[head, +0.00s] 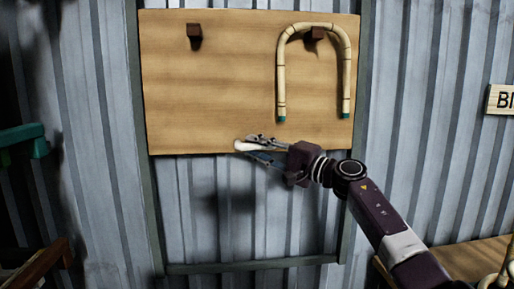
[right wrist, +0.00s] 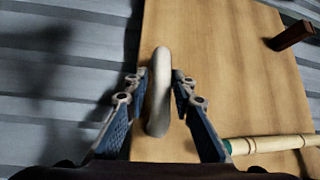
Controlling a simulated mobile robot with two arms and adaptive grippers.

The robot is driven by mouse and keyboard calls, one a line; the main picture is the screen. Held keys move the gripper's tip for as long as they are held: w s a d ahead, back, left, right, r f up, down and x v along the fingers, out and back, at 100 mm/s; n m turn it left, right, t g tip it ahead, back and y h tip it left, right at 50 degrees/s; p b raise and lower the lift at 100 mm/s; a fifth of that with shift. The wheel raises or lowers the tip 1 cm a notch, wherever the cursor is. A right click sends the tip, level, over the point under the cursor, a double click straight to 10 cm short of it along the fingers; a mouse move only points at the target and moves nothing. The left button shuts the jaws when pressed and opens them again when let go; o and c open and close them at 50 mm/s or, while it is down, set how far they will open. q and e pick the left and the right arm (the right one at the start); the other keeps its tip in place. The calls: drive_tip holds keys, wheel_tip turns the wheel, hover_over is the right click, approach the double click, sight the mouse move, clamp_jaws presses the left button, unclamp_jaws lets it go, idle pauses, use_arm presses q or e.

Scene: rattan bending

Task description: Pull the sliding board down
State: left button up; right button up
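The sliding board (head: 215,80) is a tan wooden panel set upright between the grey rails of a frame on the corrugated wall. A pale rounded handle (head: 242,146) sits at its lower edge and also shows in the right wrist view (right wrist: 160,90). My right gripper (head: 259,147) is at the handle. Its fingers (right wrist: 158,82) are open, one on each side of the handle, with a visible gap on the left and a small one on the right. My left gripper is not in view.
A bent rattan piece (head: 281,75) with green ends hangs on a dark peg (head: 317,33) at the board's right. Another peg (head: 194,31) is bare. The frame below the board is open down to a crossbar (head: 250,264). A wooden sign (head: 502,100) is at far right.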

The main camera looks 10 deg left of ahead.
drive_tip(key=shift+o, duration=0.7)
drive_tip(key=shift+r, duration=0.1)
drive_tip(key=shift+s+d, duration=0.2)
drive_tip(key=shift+d, duration=0.45)
drive_tip(key=v, duration=1)
drive_tip(key=shift+s+d, duration=0.25)
